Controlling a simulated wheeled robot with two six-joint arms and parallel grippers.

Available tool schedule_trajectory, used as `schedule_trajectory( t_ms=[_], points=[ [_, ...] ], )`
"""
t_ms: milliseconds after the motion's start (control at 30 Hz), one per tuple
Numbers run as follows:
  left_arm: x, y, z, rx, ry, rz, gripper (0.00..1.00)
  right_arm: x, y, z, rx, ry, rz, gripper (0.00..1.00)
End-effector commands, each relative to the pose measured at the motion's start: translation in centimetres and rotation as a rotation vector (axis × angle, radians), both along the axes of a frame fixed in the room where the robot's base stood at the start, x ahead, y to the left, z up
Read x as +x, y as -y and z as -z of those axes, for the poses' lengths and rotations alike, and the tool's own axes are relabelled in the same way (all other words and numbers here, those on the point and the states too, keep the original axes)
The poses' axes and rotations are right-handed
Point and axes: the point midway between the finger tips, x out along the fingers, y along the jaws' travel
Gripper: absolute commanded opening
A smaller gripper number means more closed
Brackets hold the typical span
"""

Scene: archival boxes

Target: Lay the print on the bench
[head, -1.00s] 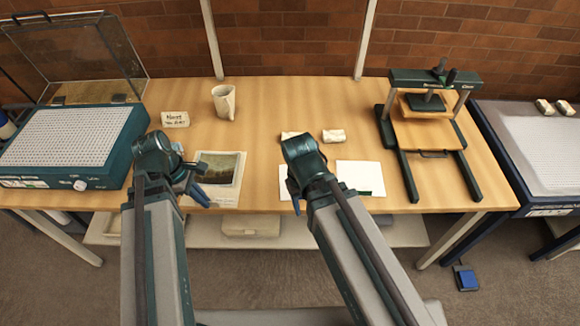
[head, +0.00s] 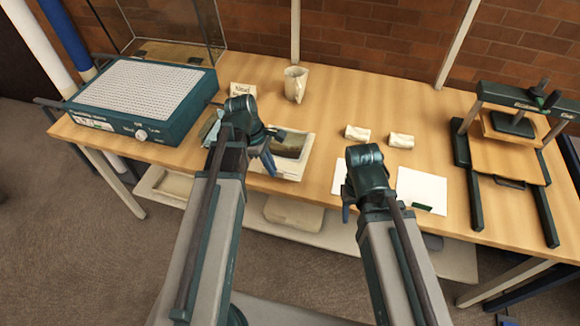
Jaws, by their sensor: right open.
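The print (head: 290,143), a dark landscape picture with a pale border, lies near the bench's front edge, left of centre. It seems to lie over or in a pale sheet or folder; I cannot tell which. The wooden bench (head: 330,95) runs across the view. My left gripper (head: 273,148) is at the print's left side, its fingers over or beside the edge; the arm hides part of them, and contact and opening are unclear. My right gripper (head: 347,205) is open at the bench's front edge, beside a partly hidden white sheet (head: 339,176).
Another white sheet (head: 421,187) with a green strip lies to the right. Two small pale blocks (head: 401,140) sit behind the sheets. A teal machine (head: 140,105) is left, a press (head: 505,140) right.

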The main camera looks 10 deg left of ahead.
Motion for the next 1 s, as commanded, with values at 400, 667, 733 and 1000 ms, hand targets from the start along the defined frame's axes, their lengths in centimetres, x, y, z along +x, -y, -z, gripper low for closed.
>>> schedule_trajectory(
  t_ms=[400,667,733,1000],
  points=[
    [3.3,2.6,0.4,0.000,0.001,-0.001,0.00,0.0,0.0,0.4,0.000,0.000,0.000,0.50],
    [4.6,3.6,0.9,0.000,0.000,0.000,0.00,0.0,0.0,0.9,0.000,0.000,0.000,0.50],
    [4.3,3.5,2.2,0.000,0.001,-0.001,0.00,0.0,0.0,2.2,0.000,0.000,0.000,0.50],
    [4.3,3.4,4.2,0.000,0.001,-0.001,0.00,0.0,0.0,4.2,0.000,0.000,0.000,0.50]
  ],
)
